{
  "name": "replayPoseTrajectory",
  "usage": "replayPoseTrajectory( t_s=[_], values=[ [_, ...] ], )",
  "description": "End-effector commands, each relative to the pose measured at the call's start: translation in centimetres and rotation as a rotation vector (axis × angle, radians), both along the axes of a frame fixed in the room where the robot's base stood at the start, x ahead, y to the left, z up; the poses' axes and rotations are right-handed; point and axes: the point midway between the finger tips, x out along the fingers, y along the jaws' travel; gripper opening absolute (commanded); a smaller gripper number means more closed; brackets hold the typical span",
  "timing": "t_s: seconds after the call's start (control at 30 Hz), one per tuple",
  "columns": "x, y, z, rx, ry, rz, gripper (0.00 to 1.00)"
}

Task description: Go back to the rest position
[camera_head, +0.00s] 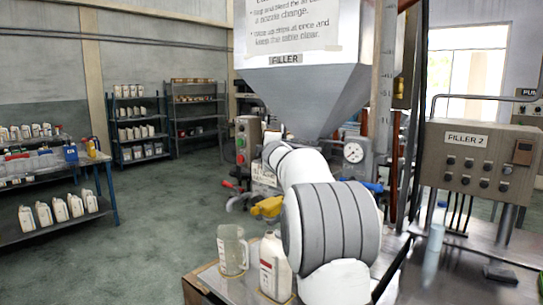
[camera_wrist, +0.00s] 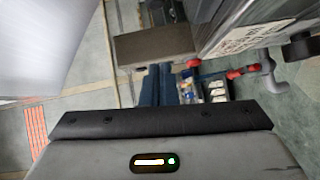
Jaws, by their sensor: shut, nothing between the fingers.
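My gripper (camera_wrist: 165,121) shows in the wrist view as a dark edge and grey housing along the bottom, with a small lit indicator. It is shut with nothing held. In the head view my arm reaches forward toward the filler hopper (camera_head: 303,92), and its far end is hidden behind my own links. A clear jug (camera_head: 232,252) and a white bottle with a label (camera_head: 271,262) stand upright on the table (camera_head: 208,283), left of my arm and apart from it.
A yellow handle (camera_head: 266,207) and a pressure gauge (camera_head: 353,152) sit close around my arm. The FILLER 2 panel (camera_head: 478,160) stands at right. Shelves with bottles (camera_head: 138,130) line the back left. The floor (camera_head: 160,215) at left is open.

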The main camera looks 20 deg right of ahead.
Motion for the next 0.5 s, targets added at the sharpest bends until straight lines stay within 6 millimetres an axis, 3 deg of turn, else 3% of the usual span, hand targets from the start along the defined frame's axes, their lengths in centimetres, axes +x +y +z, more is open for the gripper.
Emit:
replayPoseTrajectory(
  t_s=[0.2,0.5],
  values=[
    [-3.4,1.8,0.1,-0.001,-0.001,0.001,0.0],
    [-5.3,2.8,0.5,-0.001,0.001,0.0,0.0]
  ],
)
